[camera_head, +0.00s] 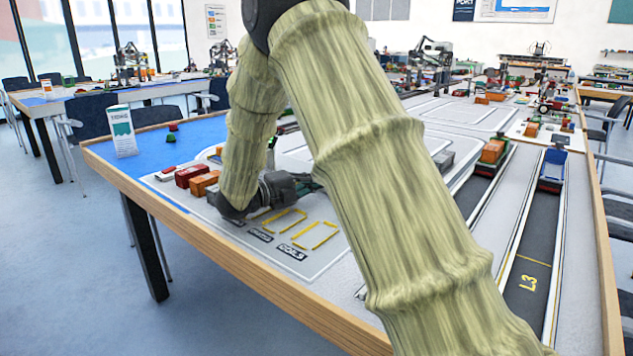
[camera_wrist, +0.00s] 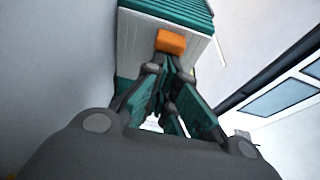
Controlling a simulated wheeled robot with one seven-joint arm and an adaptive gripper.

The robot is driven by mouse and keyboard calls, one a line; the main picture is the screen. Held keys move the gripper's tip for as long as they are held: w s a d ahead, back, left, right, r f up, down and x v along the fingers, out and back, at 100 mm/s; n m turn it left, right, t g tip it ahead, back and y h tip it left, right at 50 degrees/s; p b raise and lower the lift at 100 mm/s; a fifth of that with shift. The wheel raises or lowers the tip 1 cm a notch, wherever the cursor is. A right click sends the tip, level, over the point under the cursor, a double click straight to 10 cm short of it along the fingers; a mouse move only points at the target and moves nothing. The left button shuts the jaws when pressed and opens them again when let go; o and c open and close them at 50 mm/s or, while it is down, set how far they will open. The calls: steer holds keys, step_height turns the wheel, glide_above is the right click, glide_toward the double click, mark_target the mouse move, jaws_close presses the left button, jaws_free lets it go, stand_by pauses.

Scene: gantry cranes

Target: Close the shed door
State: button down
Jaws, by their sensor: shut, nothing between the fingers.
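In the wrist view a small shed-like box (camera_wrist: 135,45) has pale ribbed walls and a teal ribbed top. An orange block (camera_wrist: 171,41) shows on its near side, just beyond my fingertips. I cannot tell whether it is a handle on the door or a separate piece, nor how far open the door is. My gripper (camera_wrist: 165,68) is shut and empty, with its tips close to the orange block; contact is unclear. In the head view my gripper (camera_head: 305,184) is low over the table, partly behind my arm, which hides the shed.
The wood-edged table (camera_head: 235,263) carries red (camera_head: 188,175) and orange (camera_head: 204,183) containers left of my gripper. Yellow-outlined slots (camera_head: 312,234) lie in front of it. Dark lanes with carts (camera_head: 493,152) run at right. A white-and-green carton (camera_head: 122,132) stands at the left corner.

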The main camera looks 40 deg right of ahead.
steer(key=a, duration=0.6)
steer(key=w+a, duration=0.1)
steer(key=a, duration=0.3)
steer(key=shift+f, duration=0.1)
